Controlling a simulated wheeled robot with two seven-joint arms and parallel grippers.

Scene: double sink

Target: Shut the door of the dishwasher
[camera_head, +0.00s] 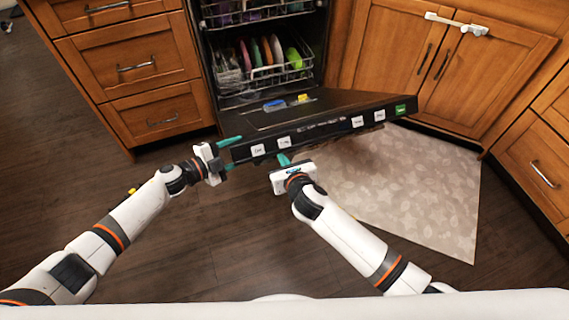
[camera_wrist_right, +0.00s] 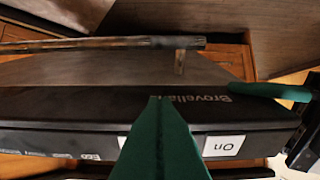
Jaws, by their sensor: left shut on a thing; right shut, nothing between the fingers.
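The dishwasher door (camera_head: 265,122) hangs open, lowered toward me, with its black button edge (camera_head: 320,131) facing up toward the head camera. My left gripper (camera_head: 229,154) is shut on the left end of the door, with its green fingers either side of it. My right gripper (camera_head: 285,161) is shut and empty, its green fingertips close to the door's button edge; I cannot tell if they touch. In the right wrist view, its green fingers (camera_wrist_right: 160,145) cover part of the door's edge (camera_wrist_right: 60,140), and a bar handle (camera_wrist_right: 100,44) shows on the door.
The dishwasher's racks (camera_head: 265,75) hold colourful plates and sit inside the cavity. Wooden drawers (camera_head: 145,65) stand on the left. Cabinet doors (camera_head: 440,60) with a white latch (camera_head: 455,24) stand on the right. A patterned mat (camera_head: 420,185) lies on the dark floor.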

